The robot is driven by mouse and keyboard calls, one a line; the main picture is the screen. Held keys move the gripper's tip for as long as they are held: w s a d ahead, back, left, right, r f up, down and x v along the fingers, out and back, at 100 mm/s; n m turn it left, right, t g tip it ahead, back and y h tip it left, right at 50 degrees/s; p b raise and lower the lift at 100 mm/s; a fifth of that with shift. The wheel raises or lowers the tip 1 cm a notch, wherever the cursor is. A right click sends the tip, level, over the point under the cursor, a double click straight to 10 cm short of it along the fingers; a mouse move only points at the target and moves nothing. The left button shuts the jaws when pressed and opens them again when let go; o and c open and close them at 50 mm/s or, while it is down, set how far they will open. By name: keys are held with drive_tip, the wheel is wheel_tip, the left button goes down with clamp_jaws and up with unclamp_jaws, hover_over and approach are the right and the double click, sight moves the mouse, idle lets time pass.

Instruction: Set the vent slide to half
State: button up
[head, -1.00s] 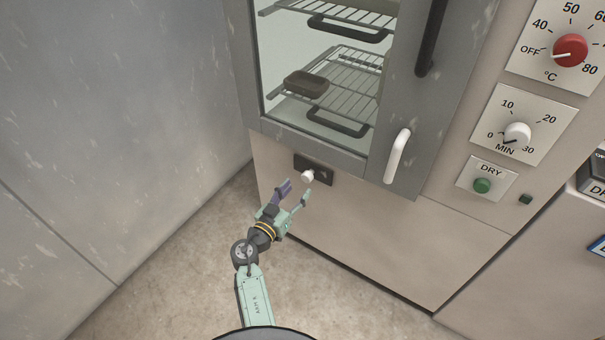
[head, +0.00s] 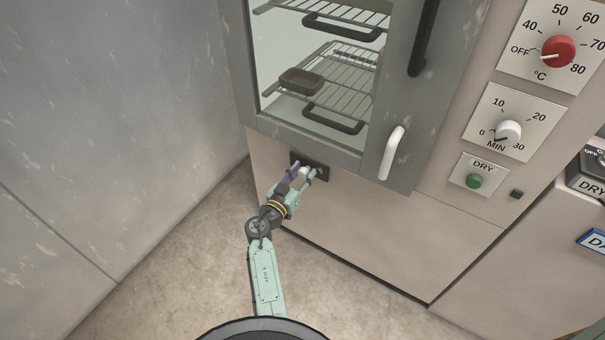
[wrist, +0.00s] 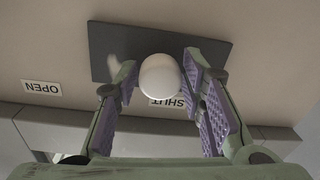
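The vent slide is a dark plate (wrist: 112,40) with a round white knob (wrist: 161,76), low on the cabinet front below the glass door. In the head view the dark plate (head: 321,173) is partly hidden by my gripper (head: 301,172), and the knob (head: 303,171) shows between the fingers. In the wrist view my gripper (wrist: 160,95) is open, with one purple-padded finger on each side of the knob. The right finger is close to the knob; a gap shows on the left. An OPEN label (wrist: 41,87) and a partly hidden SHUT label (wrist: 168,102) sit beside the plate.
The drying cabinet's glass door (head: 400,100) with a white handle (head: 391,153) is above. Right of it are a red temperature dial (head: 558,51), a white timer knob (head: 508,131) and a green DRY button (head: 474,181). A grey wall (head: 100,100) stands at left.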

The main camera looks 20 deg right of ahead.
sight(326, 175)
clamp_jaws()
idle(0.4)
drive_tip(key=s+d+b, duration=0.1)
drive_tip(key=s, duration=0.1)
drive_tip(key=s+d+b, duration=0.2)
drive_tip(key=shift+s+d+f, duration=0.2)
drive_tip(key=shift+s+d+r+b, duration=0.2)
drive_tip(key=shift+s+d+b, duration=0.1)
drive_tip(key=shift+s, duration=0.05)
drive_tip(key=shift+o, duration=1.9)
unclamp_jaws()
